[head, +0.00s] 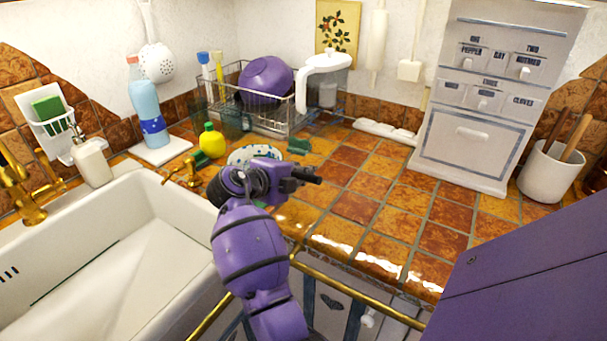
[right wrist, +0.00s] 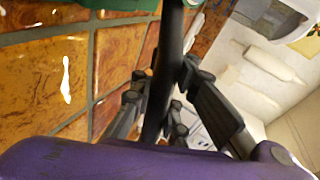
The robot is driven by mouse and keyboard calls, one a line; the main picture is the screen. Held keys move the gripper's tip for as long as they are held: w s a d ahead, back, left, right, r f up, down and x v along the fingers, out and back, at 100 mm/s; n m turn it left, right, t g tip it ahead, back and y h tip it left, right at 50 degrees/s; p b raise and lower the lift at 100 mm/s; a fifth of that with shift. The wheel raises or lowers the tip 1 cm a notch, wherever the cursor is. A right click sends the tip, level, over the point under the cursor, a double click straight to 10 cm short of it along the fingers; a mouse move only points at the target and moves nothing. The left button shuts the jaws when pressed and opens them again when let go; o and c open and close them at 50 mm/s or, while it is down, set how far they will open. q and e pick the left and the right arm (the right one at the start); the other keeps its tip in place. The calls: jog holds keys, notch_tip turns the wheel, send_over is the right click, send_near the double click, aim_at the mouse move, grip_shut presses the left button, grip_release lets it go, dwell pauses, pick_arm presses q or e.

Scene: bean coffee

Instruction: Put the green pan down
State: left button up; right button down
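The green pan shows in the right wrist view as a green edge (right wrist: 125,4) at the top, with its black handle (right wrist: 168,70) running down between my fingers. My right gripper (head: 303,174) is shut on that handle; it also shows in the right wrist view (right wrist: 165,95). In the head view it is over the left part of the tiled counter (head: 365,208), near the sink. Most of the pan is hidden in both views, and I cannot tell whether it touches the counter. My left gripper is out of view.
The white sink (head: 130,250) is at left. A yellow bottle (head: 212,142), a patterned plate (head: 254,153) and a dish rack (head: 240,108) stand behind my gripper. A small green item (head: 299,146) lies beyond it. The spice cabinet (head: 480,90) stands right. The middle counter is clear.

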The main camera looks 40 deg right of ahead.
jog(key=shift+f, duration=0.1)
jog(key=c, duration=2.4)
grip_release()
jog(key=shift+f, duration=0.1)
jog(key=o, duration=0.7)
